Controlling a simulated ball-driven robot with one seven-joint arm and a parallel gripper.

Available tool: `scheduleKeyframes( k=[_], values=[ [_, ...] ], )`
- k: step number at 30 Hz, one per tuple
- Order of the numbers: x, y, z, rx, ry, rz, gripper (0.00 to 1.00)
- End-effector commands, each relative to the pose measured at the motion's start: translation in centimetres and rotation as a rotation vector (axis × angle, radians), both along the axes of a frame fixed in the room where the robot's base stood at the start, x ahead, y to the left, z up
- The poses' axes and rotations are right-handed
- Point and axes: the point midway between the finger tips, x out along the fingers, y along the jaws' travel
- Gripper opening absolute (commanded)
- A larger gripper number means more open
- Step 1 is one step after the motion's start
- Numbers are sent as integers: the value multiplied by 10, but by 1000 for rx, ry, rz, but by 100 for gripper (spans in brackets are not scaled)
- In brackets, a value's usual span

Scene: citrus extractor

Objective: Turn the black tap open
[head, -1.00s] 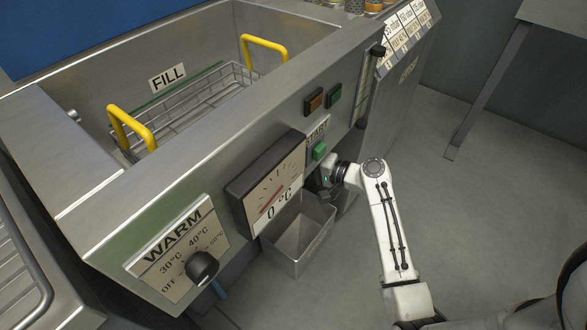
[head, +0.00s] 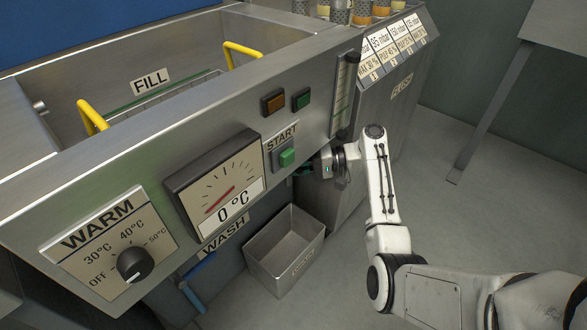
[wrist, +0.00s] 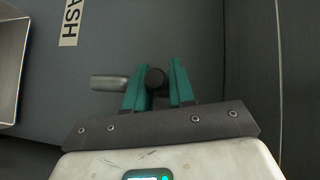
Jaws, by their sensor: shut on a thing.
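My gripper (head: 304,169) is at the front of the machine, just below and right of the green START button, with its far end partly hidden by the wrist. In the wrist view my gripper (wrist: 158,68) has its two teal fingers on either side of the round black tap (wrist: 156,78), shut on it. A short grey spout (wrist: 108,83) sticks out to the left beside the fingers. The tap itself cannot be made out in the head view.
A metal bin (head: 285,250) stands on the floor below and left of my gripper. Above are the temperature gauge (head: 218,188) and the START button (head: 287,157). A blue pipe (head: 193,291) shows below the WASH label. The floor at the right is open, with a table leg (head: 490,110).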

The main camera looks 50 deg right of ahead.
Motion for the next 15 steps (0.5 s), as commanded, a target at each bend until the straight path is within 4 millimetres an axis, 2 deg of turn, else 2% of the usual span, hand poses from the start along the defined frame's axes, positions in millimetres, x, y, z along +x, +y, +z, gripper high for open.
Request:
scheduleKeyframes(
  k=[14,15],
  values=[
    [0,0,-1,-1,3,13,0],
    [0,0,-1,-1,3,13,28]
  ],
)
